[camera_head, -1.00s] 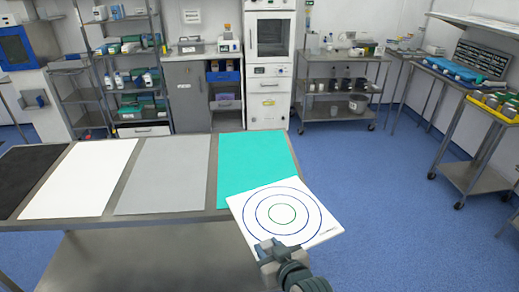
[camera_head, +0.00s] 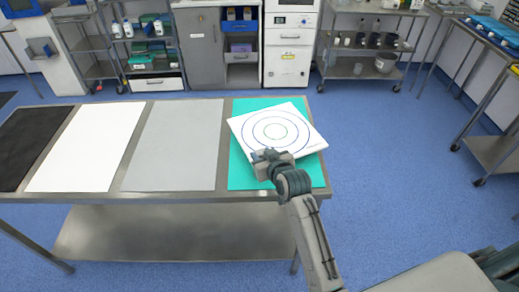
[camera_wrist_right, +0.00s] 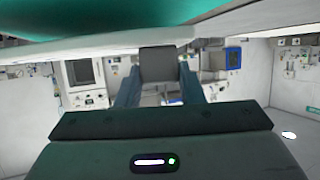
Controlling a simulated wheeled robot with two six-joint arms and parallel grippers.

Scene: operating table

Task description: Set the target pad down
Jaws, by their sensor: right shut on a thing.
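The target pad (camera_head: 300,119) is a white square board with blue and green rings. In the head view it is over the teal mat (camera_head: 245,177) at the right end of the table, turned askew to it. My right gripper (camera_head: 268,158) is shut on the pad's near left edge. In the right wrist view the gripper fingers (camera_wrist_right: 157,75) meet the pale pad, which spans the top of the picture with teal above it. I cannot tell whether the pad touches the mat. My left gripper is not in view.
The steel table (camera_head: 122,139) also bears a grey mat (camera_head: 175,146), a white mat (camera_head: 85,150) and a black mat (camera_head: 32,145), all bare. Shelves and cabinets (camera_head: 196,45) stand behind. The blue floor right of the table is open.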

